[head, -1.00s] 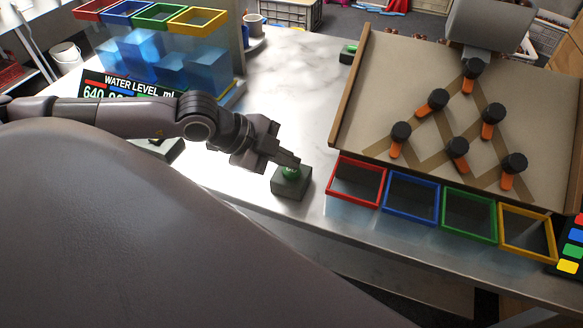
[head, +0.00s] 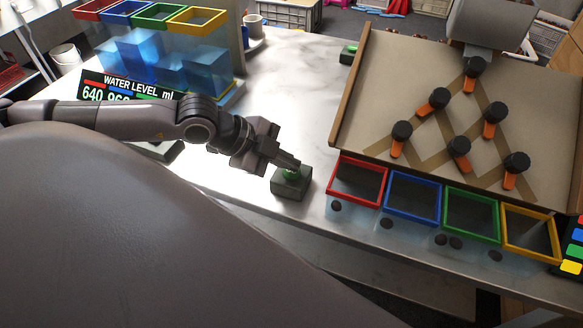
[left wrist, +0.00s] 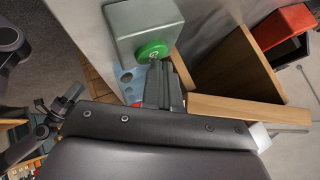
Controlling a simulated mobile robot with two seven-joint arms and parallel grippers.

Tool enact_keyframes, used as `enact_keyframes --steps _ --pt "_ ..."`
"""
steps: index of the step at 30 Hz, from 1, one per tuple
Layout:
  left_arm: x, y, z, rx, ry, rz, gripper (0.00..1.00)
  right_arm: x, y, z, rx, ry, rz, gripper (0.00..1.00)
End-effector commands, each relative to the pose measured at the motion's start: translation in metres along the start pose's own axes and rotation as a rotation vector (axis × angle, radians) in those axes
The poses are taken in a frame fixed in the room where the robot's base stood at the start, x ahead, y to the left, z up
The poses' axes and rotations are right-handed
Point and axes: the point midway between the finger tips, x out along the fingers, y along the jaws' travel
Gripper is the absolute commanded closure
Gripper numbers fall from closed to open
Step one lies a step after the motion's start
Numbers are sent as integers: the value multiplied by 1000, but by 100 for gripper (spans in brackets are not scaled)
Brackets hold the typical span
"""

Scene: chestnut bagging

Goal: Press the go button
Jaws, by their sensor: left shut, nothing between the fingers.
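The go button (left wrist: 152,51) is a round green cap with white lettering on a grey box. In the head view its box (head: 291,186) stands on the metal table, left of the red-rimmed bin. My left gripper (head: 293,164) is shut and empty, with its fingertips over the button and partly hiding it. In the left wrist view the fingers (left wrist: 165,85) are close to the green cap. I cannot tell whether they touch it.
Bins with red (head: 357,183), blue (head: 412,199), green (head: 470,215) and yellow (head: 530,233) rims stand below the sloped board (head: 390,80) with orange-and-black flippers. Dark chestnuts show in the bins. Water tanks (head: 150,55) and a level display (head: 125,90) stand at the left.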

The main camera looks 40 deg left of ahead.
Motion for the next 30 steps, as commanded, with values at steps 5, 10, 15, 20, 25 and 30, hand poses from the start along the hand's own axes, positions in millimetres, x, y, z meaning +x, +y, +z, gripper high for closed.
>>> enact_keyframes --steps 5,10,15,20,25,30 --pt "-4 -2 -2 -1 -1 2 100 -2 0 -3 0 0 0 57" --pt "-10 -6 -7 -1 -2 3 100 -6 0 -7 0 -1 0 57" --pt "-11 -8 -8 -1 -1 2 100 -6 0 -8 0 -1 0 57" --pt "-11 -8 -8 -1 -1 1 100 -6 0 -7 0 -1 0 57" --pt "-16 -11 -11 0 -1 1 100 -9 0 -11 0 -2 0 57" --pt "-28 -20 -20 0 0 1 100 -16 0 -20 0 -2 0 57"
